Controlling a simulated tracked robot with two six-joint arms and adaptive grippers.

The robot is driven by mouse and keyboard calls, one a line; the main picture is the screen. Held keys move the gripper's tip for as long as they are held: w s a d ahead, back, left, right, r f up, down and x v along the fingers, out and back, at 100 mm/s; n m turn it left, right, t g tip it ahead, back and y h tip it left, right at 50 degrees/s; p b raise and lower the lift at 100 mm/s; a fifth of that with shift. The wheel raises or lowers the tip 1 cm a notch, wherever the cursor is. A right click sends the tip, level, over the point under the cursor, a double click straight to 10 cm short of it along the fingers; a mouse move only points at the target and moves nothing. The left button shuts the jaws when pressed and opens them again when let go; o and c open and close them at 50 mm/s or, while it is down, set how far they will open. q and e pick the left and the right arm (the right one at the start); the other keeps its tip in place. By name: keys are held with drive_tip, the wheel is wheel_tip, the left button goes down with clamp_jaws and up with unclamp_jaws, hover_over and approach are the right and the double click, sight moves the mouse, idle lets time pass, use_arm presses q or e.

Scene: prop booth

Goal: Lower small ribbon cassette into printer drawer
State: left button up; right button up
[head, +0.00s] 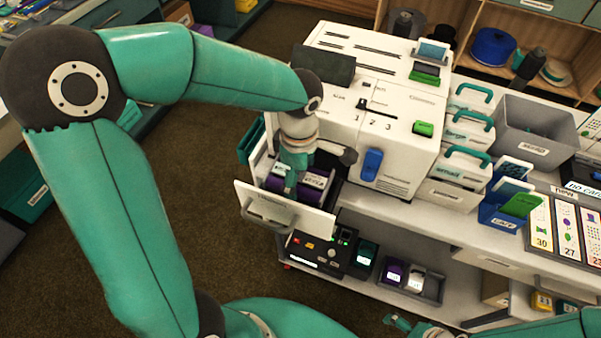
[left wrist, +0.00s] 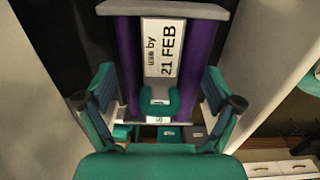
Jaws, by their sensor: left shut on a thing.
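My left gripper (head: 293,185) reaches down at the printer's pulled-out drawer (head: 268,213). It is shut on the ribbon cassette (left wrist: 158,50), which has purple spools, grey end bars and a white label reading "21 FEB". The left wrist view shows the left gripper's fingers (left wrist: 158,95) on both sides of the cassette. In the head view, purple and grey cassette parts (head: 316,179) show at the drawer, partly hidden by the gripper. I cannot tell whether the cassette touches the drawer floor. My right gripper (head: 402,323) is low at the bottom, small and partly cut off.
The white printer (head: 400,160) stands behind the drawer. A black control box (head: 318,250) and dark trays with cassettes (head: 412,277) sit on the lower shelf. White boxes with teal handles (head: 465,130) and a grey bin (head: 535,130) stand to the right.

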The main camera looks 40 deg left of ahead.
use_arm(q)
drive_tip(key=shift+f+b, duration=0.3)
idle(0.5)
drive_tip(key=shift+f+b, duration=0.9)
drive_tip(key=o, duration=1)
wheel_tip(320, 180, up, 12)
drive_tip(key=shift+f, duration=0.1)
